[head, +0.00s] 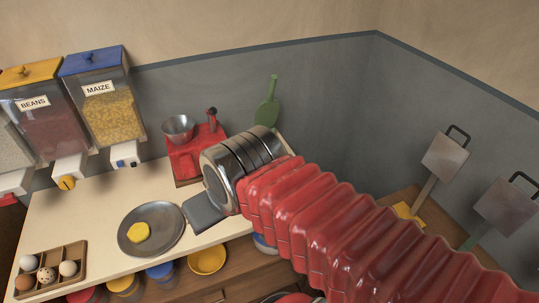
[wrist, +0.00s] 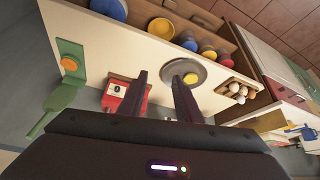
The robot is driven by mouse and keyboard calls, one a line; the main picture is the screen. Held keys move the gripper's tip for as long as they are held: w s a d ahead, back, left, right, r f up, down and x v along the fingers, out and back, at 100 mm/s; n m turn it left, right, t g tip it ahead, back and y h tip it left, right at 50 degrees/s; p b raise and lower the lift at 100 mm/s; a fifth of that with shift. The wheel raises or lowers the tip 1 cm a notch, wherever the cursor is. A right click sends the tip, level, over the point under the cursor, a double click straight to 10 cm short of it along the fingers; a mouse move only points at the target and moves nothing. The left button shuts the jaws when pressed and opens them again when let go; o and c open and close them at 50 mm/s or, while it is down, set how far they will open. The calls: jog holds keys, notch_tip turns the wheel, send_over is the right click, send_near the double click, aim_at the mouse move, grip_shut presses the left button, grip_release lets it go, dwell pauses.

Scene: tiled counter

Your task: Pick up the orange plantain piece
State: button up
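The orange plantain piece (wrist: 69,63) shows in the wrist view as a small orange disc on a green flat board with a handle (wrist: 66,95), at the far left. In the head view only the upper green part (head: 267,108) shows; the piece is hidden behind my arm. My gripper (wrist: 159,78) is open in the wrist view, its two dark fingers apart with nothing between them. It is well to the right of the orange piece there. In the head view a dark finger of it (head: 203,212) shows above the counter, beside the metal plate.
A yellow piece (head: 139,232) lies on a round metal plate (head: 165,218). A red scale with a metal bowl (head: 197,158) stands behind my wrist. An egg tray (head: 75,252) is at front left, dispensers (head: 105,105) at back left. Coloured bowls (head: 206,262) sit below the counter.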

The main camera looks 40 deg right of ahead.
jog(key=shift+o, duration=0.2)
jog(key=shift+a, duration=0.15)
jog(key=o, duration=0.3)
jog(key=shift+w+r, duration=0.1)
jog(key=shift+w, duration=0.2)
jog(key=o, duration=0.7)
jog(key=w+d, duration=0.6)
jog(key=w, duration=0.2)
jog(key=shift+w+d+r+m, duration=0.2)
jog(key=shift+d+r+m, duration=0.2)
jog(key=shift+r, duration=0.05)
jog(key=w+d+f, duration=0.3)
jog(key=d, duration=0.6)
jog(key=w+d+f+m+g, duration=0.1)
jog(key=w+d+f, duration=0.2)
jog(key=d, duration=0.7)
jog(key=w+d+f+m+h, duration=0.1)
jog(key=w+d+f, duration=0.3)
jog(key=d, duration=0.6)
jog(key=shift+w, duration=0.55)
jog(key=shift+f, duration=0.1)
jog(key=shift+x, duration=4.25)
